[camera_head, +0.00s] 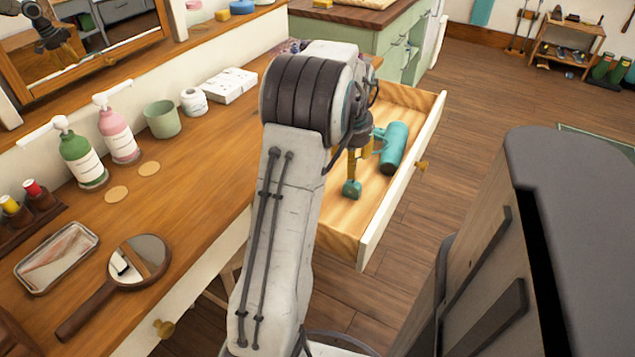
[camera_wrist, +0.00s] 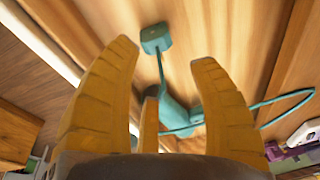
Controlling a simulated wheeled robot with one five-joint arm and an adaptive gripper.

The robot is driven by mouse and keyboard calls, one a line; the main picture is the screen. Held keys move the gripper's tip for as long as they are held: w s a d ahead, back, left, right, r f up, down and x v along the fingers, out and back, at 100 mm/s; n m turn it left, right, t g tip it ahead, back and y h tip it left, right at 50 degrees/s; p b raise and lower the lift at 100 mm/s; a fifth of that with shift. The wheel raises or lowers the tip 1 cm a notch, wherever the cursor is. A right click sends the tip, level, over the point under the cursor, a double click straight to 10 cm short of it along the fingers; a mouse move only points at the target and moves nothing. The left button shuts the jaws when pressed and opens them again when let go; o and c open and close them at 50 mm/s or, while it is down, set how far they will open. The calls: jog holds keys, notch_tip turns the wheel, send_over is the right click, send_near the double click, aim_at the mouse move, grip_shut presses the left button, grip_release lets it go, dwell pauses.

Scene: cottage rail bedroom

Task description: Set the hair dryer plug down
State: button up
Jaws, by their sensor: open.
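The teal hair dryer plug (camera_head: 351,188) is in the open wooden drawer (camera_head: 341,243), just below my gripper (camera_head: 354,172). In the wrist view the plug (camera_wrist: 156,38) shows beyond my spread yellow fingers (camera_wrist: 163,58), apart from them, against the drawer's wooden bottom. My gripper is open and empty. The teal hair dryer (camera_head: 393,147) lies in the drawer to the right of the plug. In the wrist view, a teal cord runs from the plug toward the hair dryer (camera_wrist: 178,114), which is partly hidden by my fingers.
The drawer's pale front (camera_head: 405,180) has a round knob and borders open floor. The wooden counter (camera_head: 195,185) on the left holds bottles, a green cup (camera_head: 162,119), a hand mirror (camera_head: 140,258) and a tray (camera_head: 57,258). A green cabinet (camera_head: 395,50) stands behind.

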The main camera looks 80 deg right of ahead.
jog(key=shift+r, duration=0.2)
